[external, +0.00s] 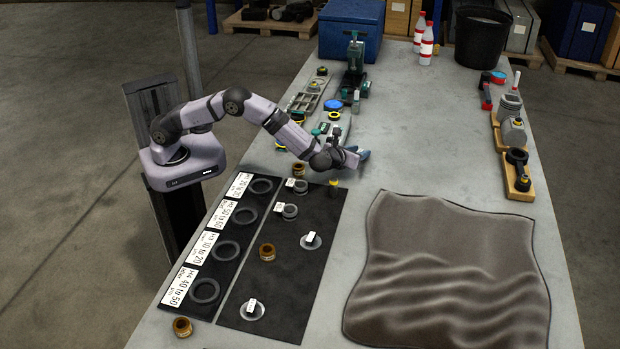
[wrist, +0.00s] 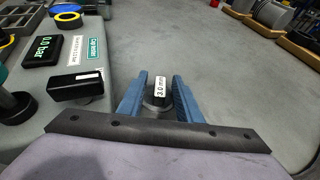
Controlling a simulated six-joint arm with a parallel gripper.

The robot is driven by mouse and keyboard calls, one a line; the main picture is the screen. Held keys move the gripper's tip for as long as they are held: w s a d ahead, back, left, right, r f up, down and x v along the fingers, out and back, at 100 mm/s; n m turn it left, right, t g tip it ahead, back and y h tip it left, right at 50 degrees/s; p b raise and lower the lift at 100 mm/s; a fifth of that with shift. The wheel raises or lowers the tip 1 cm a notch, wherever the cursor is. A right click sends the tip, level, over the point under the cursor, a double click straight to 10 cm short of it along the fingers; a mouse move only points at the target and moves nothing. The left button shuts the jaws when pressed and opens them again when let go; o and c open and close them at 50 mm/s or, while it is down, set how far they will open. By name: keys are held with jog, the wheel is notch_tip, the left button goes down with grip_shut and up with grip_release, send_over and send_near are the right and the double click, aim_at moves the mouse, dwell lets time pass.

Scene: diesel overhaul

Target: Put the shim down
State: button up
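My gripper (external: 360,155) is over the bare table just beyond the far end of the black mats, with its blue fingers pointing right. In the wrist view, the gripper's fingers (wrist: 160,92) stand on both sides of a shim (wrist: 157,104), a round grey piece with a black block and a white "3.0 mm" label. The fingers appear shut on it, though their contact is partly hidden. The shim cannot be made out in the external view. Whether it touches the table is unclear.
Black mats (external: 230,318) hold labelled ring places, grey rings with white tags (external: 311,240) and a brown ring (external: 267,252). A brown cloth (external: 450,270) covers the near right. Tools and a gauge (wrist: 55,50) lie beside the gripper. Bare table lies to the right.

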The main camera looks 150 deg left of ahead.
jog(key=shift+r, duration=0.1)
jog(key=shift+r+p, duration=0.1)
jog(key=shift+p, duration=0.2)
jog(key=shift+w+d, duration=0.15)
jog(key=shift+d, duration=0.1)
jog(key=b+v, duration=0.3)
jog(key=v, duration=0.8)
jog(key=shift+d+r, duration=0.2)
jog(key=shift+r, duration=0.05)
